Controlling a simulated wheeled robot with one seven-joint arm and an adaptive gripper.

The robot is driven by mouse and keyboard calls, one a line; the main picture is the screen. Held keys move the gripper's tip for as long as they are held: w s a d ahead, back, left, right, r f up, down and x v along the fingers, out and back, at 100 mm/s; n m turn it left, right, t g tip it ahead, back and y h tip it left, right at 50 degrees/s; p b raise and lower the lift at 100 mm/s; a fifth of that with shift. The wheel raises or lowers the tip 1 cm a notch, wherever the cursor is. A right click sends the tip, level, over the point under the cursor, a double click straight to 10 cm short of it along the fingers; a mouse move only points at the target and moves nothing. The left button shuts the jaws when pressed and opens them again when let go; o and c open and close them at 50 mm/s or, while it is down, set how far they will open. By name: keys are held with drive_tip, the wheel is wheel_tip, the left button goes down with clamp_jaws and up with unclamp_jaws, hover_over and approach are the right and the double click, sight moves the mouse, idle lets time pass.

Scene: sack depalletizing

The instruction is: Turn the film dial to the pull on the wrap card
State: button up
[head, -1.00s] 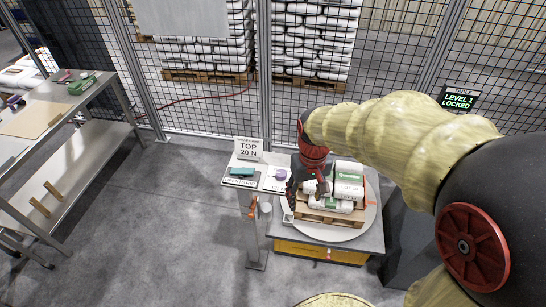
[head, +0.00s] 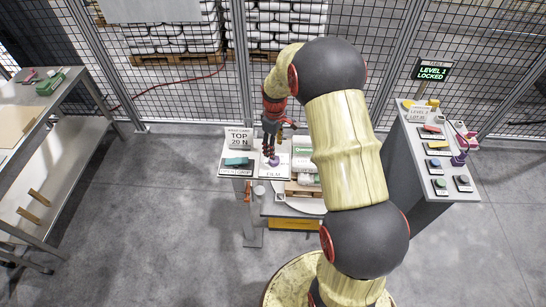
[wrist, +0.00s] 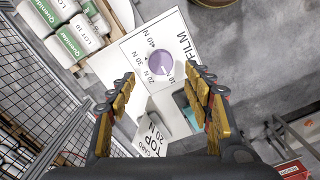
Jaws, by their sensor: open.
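The film dial is a purple round knob (wrist: 160,62) on a white panel marked FILM (wrist: 185,42), with 10 N to 40 N marks around it. The knob's setting cannot be read clearly. In the head view the knob (head: 273,161) is below my gripper (head: 270,150). My gripper (wrist: 161,80) is open and empty, its fingers on either side of the dial in the wrist view; contact is not visible. The wrap card (head: 239,138) stands upright left of the dial and reads TOP 20 N. It also shows in the wrist view (wrist: 151,140).
A teal control (head: 236,161) sits beside the film panel. White and green sacks (head: 303,155) lie on a pallet to the right, partly behind my arm. A grey stand with several buttons (head: 437,160) is farther right. A mesh fence (head: 390,60) runs behind.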

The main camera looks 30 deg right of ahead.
drive_tip(key=shift+f+p, duration=0.45)
drive_tip(key=shift+f, duration=3.15)
drive_tip(key=shift+c, duration=0.5)
drive_tip(key=c, duration=1.1)
drive_tip(key=shift+o, duration=0.2)
drive_tip(key=m+b, duration=0.3)
drive_tip(key=m, duration=0.2)
drive_tip(key=m+b, duration=0.2)
drive_tip(key=m, duration=0.4)
drive_tip(key=shift+m, duration=0.3)
